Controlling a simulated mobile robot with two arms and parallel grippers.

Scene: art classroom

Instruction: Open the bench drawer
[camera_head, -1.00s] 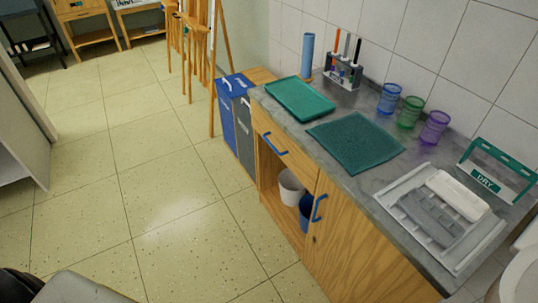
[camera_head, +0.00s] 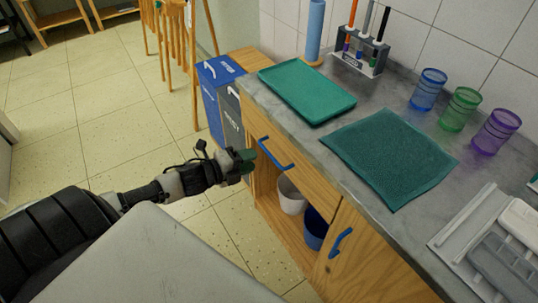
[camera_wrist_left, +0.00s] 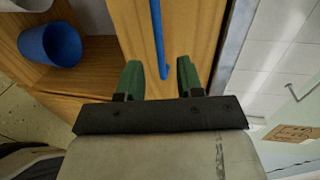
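The bench drawer (camera_head: 302,178) is a shut wooden front under the grey counter, with a blue bar handle (camera_head: 275,157). My left gripper (camera_head: 246,161) is just left of the handle in the head view, with green fingertips. In the left wrist view its two green fingers (camera_wrist_left: 160,78) are apart, and the blue handle (camera_wrist_left: 157,30) runs between them, its lower end near the fingertips. I see no finger touching the handle. My right gripper is not in view.
Below the drawer is an open shelf with a white bin (camera_head: 291,195) and a blue bin (camera_head: 315,228). A cupboard door with a blue handle (camera_head: 340,242) is at right. A green tray (camera_head: 306,90) and a dark green mat (camera_head: 388,155) lie on the counter. Recycling bins (camera_head: 220,95) stand left.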

